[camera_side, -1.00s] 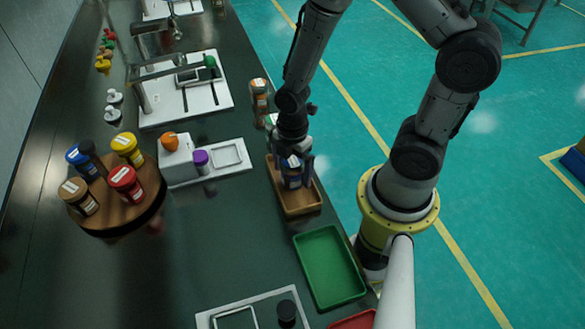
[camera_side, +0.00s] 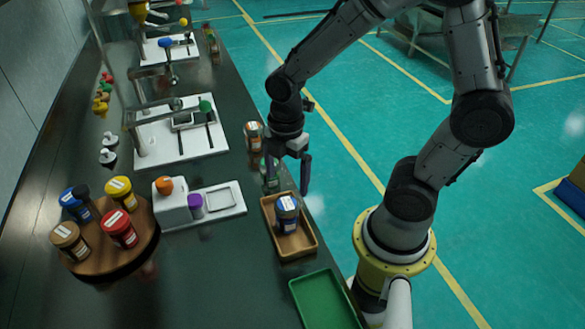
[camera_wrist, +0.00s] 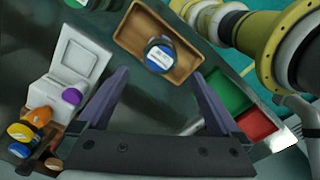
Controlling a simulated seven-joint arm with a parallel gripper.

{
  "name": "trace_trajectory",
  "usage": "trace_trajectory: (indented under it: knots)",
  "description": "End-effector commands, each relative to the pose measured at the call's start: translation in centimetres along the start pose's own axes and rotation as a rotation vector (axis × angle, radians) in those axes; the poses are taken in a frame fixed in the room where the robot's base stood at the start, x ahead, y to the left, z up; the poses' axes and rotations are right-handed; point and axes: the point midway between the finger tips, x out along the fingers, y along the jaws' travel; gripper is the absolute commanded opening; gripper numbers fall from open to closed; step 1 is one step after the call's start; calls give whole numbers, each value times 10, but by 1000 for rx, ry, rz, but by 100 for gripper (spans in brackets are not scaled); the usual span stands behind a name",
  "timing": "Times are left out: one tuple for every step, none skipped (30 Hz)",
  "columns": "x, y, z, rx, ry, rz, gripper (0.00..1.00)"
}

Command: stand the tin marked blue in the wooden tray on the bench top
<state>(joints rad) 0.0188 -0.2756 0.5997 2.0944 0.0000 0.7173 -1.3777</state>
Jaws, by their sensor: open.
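The blue tin (camera_side: 287,213), with a blue lid and a white label, stands in the wooden tray (camera_side: 311,243) near the bench's right edge. In the wrist view the tin (camera_wrist: 160,57) is inside the wooden tray (camera_wrist: 129,38), clear of the fingers. My gripper (camera_side: 288,180) is open and empty, raised above and behind the tray in the side view. In the wrist view my gripper's two fingers (camera_wrist: 160,92) are spread apart with nothing between them.
A green tray (camera_side: 325,302) lies in front of the wooden tray. A round wooden stand (camera_side: 107,255) holds several coloured tins at left. A white unit with an orange knob (camera_side: 172,205) stands between. An orange-lidded jar (camera_side: 254,136) and another jar (camera_side: 269,178) stand behind the tray.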

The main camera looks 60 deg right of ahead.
Motion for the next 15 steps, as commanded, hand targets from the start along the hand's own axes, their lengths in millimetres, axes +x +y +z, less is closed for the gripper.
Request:
trace_trajectory:
  knots:
    - [-7,0,0,27,3,14,100]
    - [-12,-1,0,55,6,25,100]
    - [-20,-2,0,106,11,44,100]
    - [-28,-4,0,154,18,63,100]
    - [-37,-6,0,210,26,84,100]
    - [-50,-9,1,295,41,114,100]
    - [-59,-13,1,363,55,136,100]
    - [-69,-17,2,437,71,160,100]
    - [-81,-23,3,536,97,190,100]
    - [-90,-28,3,610,117,210,100]
    - [-98,-33,4,683,140,230,100]
    - [-108,-40,5,779,172,253,100]
    - [-114,-45,6,846,196,268,100]
    - [-120,-50,7,911,222,282,100]
    - [-127,-57,8,992,255,297,100]
